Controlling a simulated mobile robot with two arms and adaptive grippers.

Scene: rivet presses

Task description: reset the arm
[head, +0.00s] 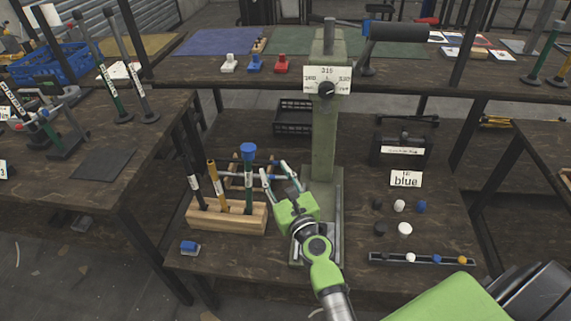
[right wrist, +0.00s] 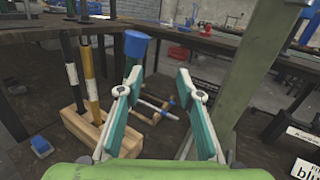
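My right gripper (head: 279,179) is in front of the green press column (head: 324,130), to the right of a wooden tool block (head: 232,216). In the right wrist view its two teal fingers (right wrist: 157,85) stand wide apart with nothing between them touching both. A blue-capped tool (head: 248,175) stands upright in the block, just left of the fingers. It also shows in the right wrist view (right wrist: 136,44), behind the left finger. My left gripper does not show in either view.
A card reading "blue" (head: 405,179) stands at the right, above several small knobs and a dark strip (head: 421,259). A blue block (head: 190,247) lies front left. A shelf with white, blue and red pieces (head: 281,64) runs behind.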

